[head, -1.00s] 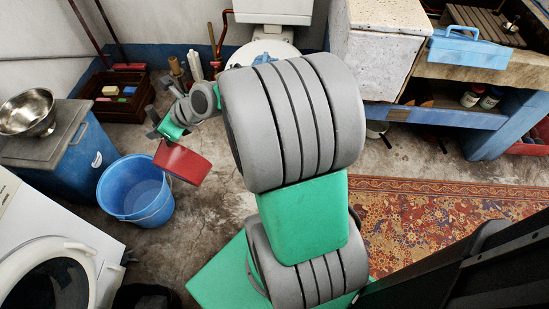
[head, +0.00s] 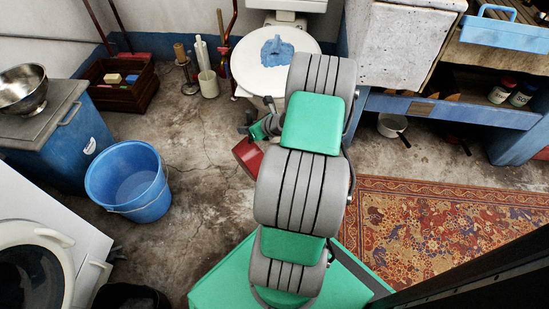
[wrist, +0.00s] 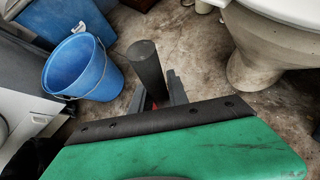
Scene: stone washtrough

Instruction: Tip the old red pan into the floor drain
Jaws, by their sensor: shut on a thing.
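The red pan (head: 247,153) hangs above the concrete floor in the middle of the head view, partly hidden behind my arm. My gripper (head: 262,122) is shut on it, in front of the toilet. In the wrist view my gripper (wrist: 168,92) shows its grey fingers around a dark round bar (wrist: 146,68), which looks like the pan's handle. Only a sliver of red shows below it. The inside of the pan is hidden, so I cannot tell what it holds. I cannot make out the floor drain in either view.
A blue bucket (head: 130,183) stands on the floor left of the pan. The toilet (head: 262,75) is behind, with brushes beside it. A patterned rug (head: 420,225) lies right. A white saucepan (head: 391,124) sits under the sink bench. Bare floor lies between bucket and pan.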

